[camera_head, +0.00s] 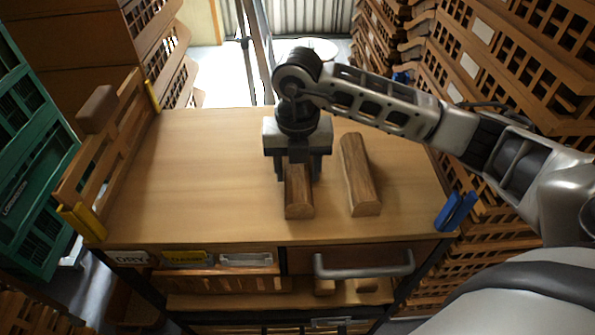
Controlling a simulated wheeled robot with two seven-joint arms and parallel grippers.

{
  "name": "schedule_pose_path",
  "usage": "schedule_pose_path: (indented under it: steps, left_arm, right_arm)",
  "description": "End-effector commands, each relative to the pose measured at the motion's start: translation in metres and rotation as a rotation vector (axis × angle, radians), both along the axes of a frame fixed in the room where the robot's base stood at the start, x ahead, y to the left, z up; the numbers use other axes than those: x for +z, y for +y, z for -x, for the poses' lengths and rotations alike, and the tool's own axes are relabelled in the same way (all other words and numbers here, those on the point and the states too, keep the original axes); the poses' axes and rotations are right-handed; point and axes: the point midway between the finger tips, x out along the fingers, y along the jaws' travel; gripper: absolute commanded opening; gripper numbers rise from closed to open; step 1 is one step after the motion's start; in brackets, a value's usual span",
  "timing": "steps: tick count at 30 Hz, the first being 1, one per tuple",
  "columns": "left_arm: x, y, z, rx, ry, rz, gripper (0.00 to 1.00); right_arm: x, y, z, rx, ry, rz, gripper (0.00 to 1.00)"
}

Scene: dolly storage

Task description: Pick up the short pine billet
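The short pine billet (298,200) lies on the wooden top (200,190) of the bench, its cut end facing me. My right gripper (297,168) points down over its far part, one finger on each side of it. The palm hides the billet's far end. I cannot tell whether the fingers touch the billet or stand slightly apart from it. A longer billet (358,175) lies just to the right, apart from the gripper. My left gripper is not in view.
A wooden rack (105,150) with a brown block (97,109) on it stands along the left edge. Blue clips (455,212) sit at the right front corner. Stacked crates (525,75) flank the bench. The top's left half is clear. A drawer handle (363,268) juts from the front.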

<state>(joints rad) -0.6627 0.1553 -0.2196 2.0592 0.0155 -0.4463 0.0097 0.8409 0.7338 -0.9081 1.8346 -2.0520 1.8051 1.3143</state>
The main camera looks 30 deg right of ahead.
Motion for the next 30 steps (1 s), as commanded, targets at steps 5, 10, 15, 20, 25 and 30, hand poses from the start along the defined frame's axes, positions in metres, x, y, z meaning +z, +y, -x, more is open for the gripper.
schedule_pose_path:
  steps: [5, 10, 15, 20, 25, 30]
  left_arm:
    - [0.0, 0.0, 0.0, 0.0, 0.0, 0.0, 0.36]
    - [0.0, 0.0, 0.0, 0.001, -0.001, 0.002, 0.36]
    - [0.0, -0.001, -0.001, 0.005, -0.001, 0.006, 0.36]
    - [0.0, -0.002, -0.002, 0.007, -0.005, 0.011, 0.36]
    - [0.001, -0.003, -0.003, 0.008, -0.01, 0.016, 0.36]
    - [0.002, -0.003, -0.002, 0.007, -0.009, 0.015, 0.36]
  right_arm:
    - [0.001, 0.0, 0.0, 0.0, -0.001, 0.0, 0.18]
    - [0.001, 0.0, 0.0, 0.0, -0.001, 0.0, 0.18]
    - [0.015, 0.0, -0.001, 0.0, -0.005, -0.002, 0.18]
    - [0.047, 0.0, -0.002, 0.0, -0.008, -0.001, 0.18]
    - [0.079, 0.0, -0.001, 0.001, -0.006, -0.001, 0.18]
    - [0.097, 0.0, -0.001, 0.053, -0.004, -0.001, 0.18]
